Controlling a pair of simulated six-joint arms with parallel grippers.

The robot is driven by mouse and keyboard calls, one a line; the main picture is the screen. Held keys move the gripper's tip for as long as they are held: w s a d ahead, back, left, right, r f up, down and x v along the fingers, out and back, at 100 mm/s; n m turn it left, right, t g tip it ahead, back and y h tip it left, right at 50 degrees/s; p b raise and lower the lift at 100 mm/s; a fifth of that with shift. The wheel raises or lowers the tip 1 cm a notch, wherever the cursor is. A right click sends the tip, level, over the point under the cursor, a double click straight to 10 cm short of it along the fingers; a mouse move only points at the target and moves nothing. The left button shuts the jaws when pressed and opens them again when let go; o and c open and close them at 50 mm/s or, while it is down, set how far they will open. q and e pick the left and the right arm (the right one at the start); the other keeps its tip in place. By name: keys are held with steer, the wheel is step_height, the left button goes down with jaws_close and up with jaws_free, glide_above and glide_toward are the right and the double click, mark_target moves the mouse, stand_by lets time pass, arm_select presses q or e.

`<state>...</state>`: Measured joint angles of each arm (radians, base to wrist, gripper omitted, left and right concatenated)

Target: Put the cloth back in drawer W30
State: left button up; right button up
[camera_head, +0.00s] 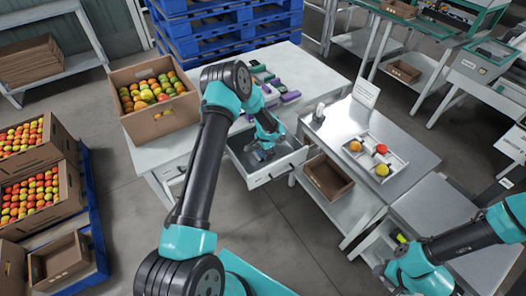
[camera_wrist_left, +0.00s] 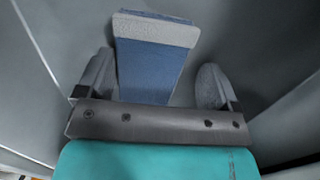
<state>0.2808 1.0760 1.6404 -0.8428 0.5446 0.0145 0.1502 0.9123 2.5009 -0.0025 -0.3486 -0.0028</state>
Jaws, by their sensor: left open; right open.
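A folded blue cloth with a light grey band (camera_wrist_left: 150,60) lies between the spread fingers of my left gripper (camera_wrist_left: 155,85) in the left wrist view. My left gripper (camera_head: 263,152) is open and reaches down into a pulled-out drawer (camera_head: 280,172) under the white table. In the head view the cloth is small and mostly hidden by the gripper. Grey drawer walls (camera_wrist_left: 275,45) surround it in the wrist view. The drawer's label is too small to read. My right gripper (camera_head: 385,272) is open at the lower right, away from the cloth.
A carton of tomatoes (camera_head: 160,122) stands on the white table (camera_head: 318,75), left of my left arm. Purple and green items lie behind the gripper. A steel bench (camera_head: 345,120) holds a white tray (camera_head: 398,172) with tomatoes. An empty brown box (camera_head: 328,178) sits right of the drawer.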

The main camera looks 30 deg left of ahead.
arm_select(q)
steer(key=shift+s+d+f, duration=0.25)
steer(key=shift+f, duration=0.25)
step_height(320, 180, up, 13)
steer(key=w, duration=0.1)
steer(key=shift+w+d+r, duration=0.15)
steer(key=shift+r, duration=0.05)
stand_by(1.2)
